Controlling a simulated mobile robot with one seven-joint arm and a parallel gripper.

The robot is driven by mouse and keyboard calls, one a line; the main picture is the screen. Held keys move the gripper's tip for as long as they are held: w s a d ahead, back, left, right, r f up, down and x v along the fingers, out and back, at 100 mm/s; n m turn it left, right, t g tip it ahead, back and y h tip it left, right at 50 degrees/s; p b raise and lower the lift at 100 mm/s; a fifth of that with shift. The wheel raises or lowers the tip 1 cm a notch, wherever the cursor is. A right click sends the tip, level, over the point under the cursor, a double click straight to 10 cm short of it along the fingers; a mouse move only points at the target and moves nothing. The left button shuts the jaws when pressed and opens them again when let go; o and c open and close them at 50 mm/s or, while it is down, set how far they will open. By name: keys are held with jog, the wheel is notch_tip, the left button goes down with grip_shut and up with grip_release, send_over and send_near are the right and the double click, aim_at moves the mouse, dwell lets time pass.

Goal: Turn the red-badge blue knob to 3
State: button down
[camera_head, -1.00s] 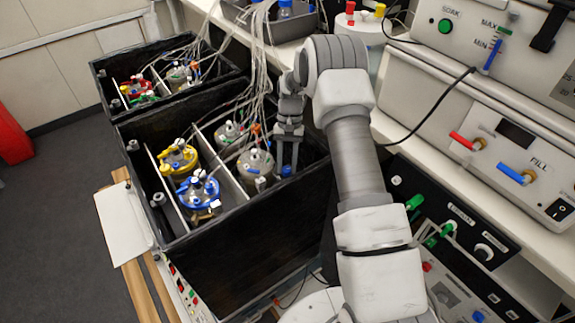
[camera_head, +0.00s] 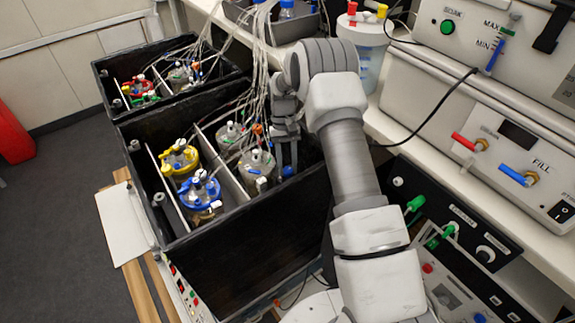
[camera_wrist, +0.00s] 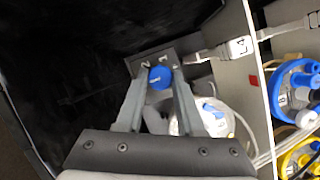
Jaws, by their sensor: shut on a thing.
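The blue knob (camera_wrist: 160,77) sits between my gripper's fingertips in the wrist view, near a grey bracket with a white strap labelled L4. A small red badge (camera_wrist: 253,80) is on the white divider to the right. My gripper (camera_wrist: 158,72) is shut on the blue knob, its fingers on either side of it. The knob's pale pointer mark is small, and I cannot read its setting. In the head view, the blue knob (camera_head: 288,172) shows just below my gripper (camera_head: 288,160), inside the right part of the black box.
The large black box (camera_head: 270,215) holds several vessels, including yellow-topped (camera_head: 178,157) and blue-topped (camera_head: 200,190) ones. Tubes (camera_head: 262,75) hang close to my arm. A white divider (camera_wrist: 232,80) stands right of the gripper. Control units line the right side.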

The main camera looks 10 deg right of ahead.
jog(key=c, duration=0.5)
grip_release()
jog(key=p+v, duration=0.2)
jog(key=v, duration=1.5)
jog(key=shift+r, duration=0.25)
